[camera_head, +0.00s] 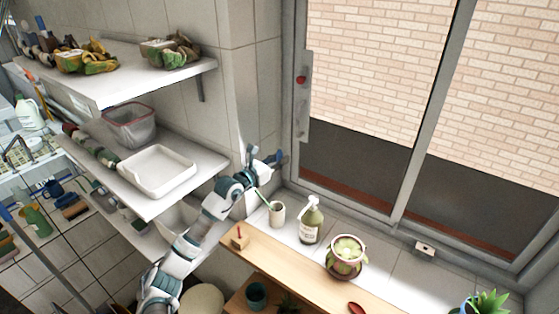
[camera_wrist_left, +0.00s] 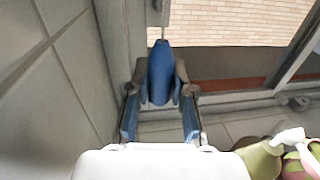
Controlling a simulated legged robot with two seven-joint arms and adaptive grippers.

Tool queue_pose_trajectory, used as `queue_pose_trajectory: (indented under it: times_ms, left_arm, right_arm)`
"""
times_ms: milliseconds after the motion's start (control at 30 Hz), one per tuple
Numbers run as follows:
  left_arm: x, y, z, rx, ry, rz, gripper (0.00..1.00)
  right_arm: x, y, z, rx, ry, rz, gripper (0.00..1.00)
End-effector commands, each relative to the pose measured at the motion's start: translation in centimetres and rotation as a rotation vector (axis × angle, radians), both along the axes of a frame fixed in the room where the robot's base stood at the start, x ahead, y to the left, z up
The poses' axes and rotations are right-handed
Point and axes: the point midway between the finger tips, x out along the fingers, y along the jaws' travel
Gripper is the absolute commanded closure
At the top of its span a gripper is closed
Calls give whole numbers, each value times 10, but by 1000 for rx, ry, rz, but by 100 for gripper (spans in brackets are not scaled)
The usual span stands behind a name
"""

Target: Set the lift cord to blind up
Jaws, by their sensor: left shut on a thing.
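My left gripper (camera_head: 268,162) is by the wall corner left of the window, above the sill. In the left wrist view its fingertips (camera_wrist_left: 161,88) are closed around a blue, drop-shaped piece (camera_wrist_left: 162,70). A thin line rises from the top of this piece, so it looks like the pull end of the lift cord. The rest of the cord cannot be made out in the head view. No blind slats or fabric show across the visible part of the window (camera_head: 375,70). My right gripper is not in view.
Below the gripper, a cup with a green brush (camera_head: 277,213), a green pump bottle (camera_head: 311,224) and a potted succulent (camera_head: 346,256) stand along the sill. A wooden shelf (camera_head: 290,268) runs in front. White shelves (camera_head: 200,165) with a tray are at left.

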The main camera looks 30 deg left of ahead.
Motion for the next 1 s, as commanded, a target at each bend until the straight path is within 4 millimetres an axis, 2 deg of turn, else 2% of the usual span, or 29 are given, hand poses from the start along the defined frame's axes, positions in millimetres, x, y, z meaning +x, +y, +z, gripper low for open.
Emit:
queue_pose_trajectory:
  times_ms: [200, 267, 567, 600, 667, 700, 1000]
  left_arm:
    - [1, 0, -44, -1, 9, -1, 100]
    - [1, 0, -53, -1, 10, -1, 100]
    - [1, 0, -55, 1, 15, -1, 100]
    - [1, 0, -55, 1, 15, -1, 70]
    - [1, 0, -55, 0, 14, 0, 55]
    - [1, 0, -54, 1, 12, 0, 51]
    - [-1, 0, -50, 1, 6, 0, 51]
  right_arm:
    - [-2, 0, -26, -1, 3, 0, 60]
    - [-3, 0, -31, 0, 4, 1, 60]
    - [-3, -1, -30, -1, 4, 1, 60]
    - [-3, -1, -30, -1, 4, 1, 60]
    - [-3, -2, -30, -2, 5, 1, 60]
    - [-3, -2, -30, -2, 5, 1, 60]
    - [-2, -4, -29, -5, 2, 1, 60]
